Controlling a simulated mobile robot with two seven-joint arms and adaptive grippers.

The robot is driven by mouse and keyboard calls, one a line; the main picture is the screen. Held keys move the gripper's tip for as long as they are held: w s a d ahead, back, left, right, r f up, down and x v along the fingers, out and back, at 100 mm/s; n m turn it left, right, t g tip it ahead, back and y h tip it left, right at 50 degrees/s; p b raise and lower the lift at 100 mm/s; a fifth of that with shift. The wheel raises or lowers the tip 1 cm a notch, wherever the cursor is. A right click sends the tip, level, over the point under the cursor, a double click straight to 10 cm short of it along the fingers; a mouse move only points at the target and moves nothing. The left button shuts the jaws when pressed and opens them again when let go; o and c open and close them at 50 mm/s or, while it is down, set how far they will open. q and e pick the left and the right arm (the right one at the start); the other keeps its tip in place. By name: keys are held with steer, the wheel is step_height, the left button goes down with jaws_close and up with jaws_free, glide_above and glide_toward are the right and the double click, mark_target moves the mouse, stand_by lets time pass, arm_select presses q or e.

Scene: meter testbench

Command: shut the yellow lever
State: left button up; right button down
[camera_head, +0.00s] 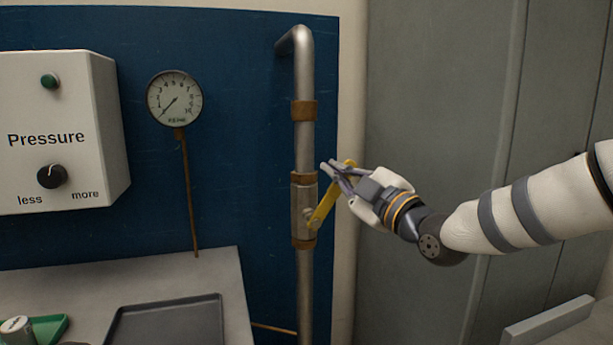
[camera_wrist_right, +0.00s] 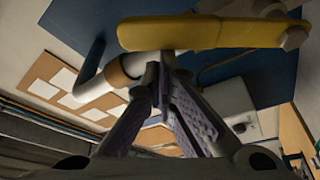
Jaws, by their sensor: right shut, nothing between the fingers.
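The yellow lever (camera_head: 323,208) sits on the valve (camera_head: 301,205) of the vertical metal pipe. It slants up and to the right from its pivot. My right gripper (camera_head: 328,167) comes in from the right, with its fingertips close together at the lever's upper end. In the right wrist view the lever (camera_wrist_right: 215,34) lies across the top, just beyond the fingertips (camera_wrist_right: 161,58). The right gripper is shut and holds nothing. I cannot tell whether it touches the lever. My left gripper is not in view.
A pressure gauge (camera_head: 174,98) and a white pressure control box (camera_head: 55,110) are left of the pipe (camera_head: 305,75). A dark tray (camera_head: 170,322) lies on the bench (camera_head: 215,275) below. Grey panels (camera_head: 440,90) stand to the right.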

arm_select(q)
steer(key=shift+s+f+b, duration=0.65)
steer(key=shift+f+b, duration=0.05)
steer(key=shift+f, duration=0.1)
arm_select(e)
steer(key=w+d+f+m+t+h, duration=0.2)
steer(key=d+f+m+t+h, duration=0.2)
steer(key=m, duration=1)
steer(key=shift+w+d+f+m, duration=0.15)
steer(key=shift+d+f+m, duration=0.25)
steer(key=shift+d+f, duration=1.25)
steer(key=shift+a+f+h, duration=0.25)
steer(key=shift+h, duration=0.15)
steer(key=shift+r, duration=0.1)
